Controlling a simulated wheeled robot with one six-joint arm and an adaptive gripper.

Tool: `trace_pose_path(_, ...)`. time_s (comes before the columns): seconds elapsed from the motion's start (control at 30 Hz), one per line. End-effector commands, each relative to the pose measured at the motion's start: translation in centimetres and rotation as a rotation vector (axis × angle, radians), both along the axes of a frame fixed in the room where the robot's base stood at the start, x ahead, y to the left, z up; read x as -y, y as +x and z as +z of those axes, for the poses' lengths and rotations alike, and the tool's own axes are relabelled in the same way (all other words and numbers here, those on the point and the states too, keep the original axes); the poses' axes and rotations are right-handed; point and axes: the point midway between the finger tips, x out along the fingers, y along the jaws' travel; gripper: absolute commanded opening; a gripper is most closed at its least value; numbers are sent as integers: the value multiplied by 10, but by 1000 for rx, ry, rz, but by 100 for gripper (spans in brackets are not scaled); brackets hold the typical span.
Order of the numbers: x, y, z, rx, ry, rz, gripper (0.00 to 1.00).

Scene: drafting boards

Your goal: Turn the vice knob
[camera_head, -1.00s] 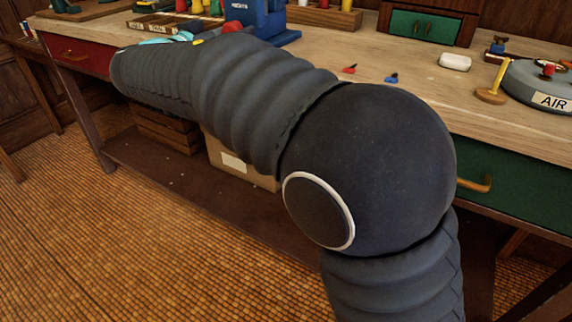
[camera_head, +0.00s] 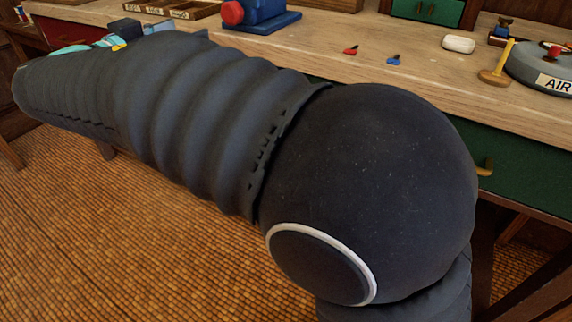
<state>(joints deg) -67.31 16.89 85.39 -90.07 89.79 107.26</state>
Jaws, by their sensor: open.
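The blue vice (camera_head: 268,14) stands on the workbench (camera_head: 310,45) at the top of the view, its upper part cut off by the frame edge. Its red knob (camera_head: 232,13) faces left. My gripper (camera_head: 140,31) shows only partly, with teal, yellow and dark parts above my forearm, to the left of the knob and apart from it in the picture. It is open and I see nothing held in it. My arm hides the rest of it and part of the bench's front edge.
Small red (camera_head: 351,49) and blue (camera_head: 394,60) pieces, a white block (camera_head: 458,44), a yellow post on a wooden base (camera_head: 496,75) and a grey round "AIR" device (camera_head: 545,68) lie right of the vice. Wooden trays (camera_head: 180,9) are behind my gripper. A green drawer (camera_head: 520,170) has a protruding brass handle.

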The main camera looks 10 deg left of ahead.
Motion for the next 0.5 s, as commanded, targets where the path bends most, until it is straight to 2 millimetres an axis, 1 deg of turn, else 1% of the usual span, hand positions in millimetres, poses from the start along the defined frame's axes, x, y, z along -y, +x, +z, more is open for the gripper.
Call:
trace_pose_path(0.07, -6, -14, -1, 1, 1, 3, 73)
trace_pose_path(0.1, -5, -10, -5, -35, -43, 7, 73)
trace_pose_path(0.27, -7, -8, -25, -159, -184, 40, 73)
trace_pose_path(0.5, 0, -7, -63, -370, -378, 103, 73)
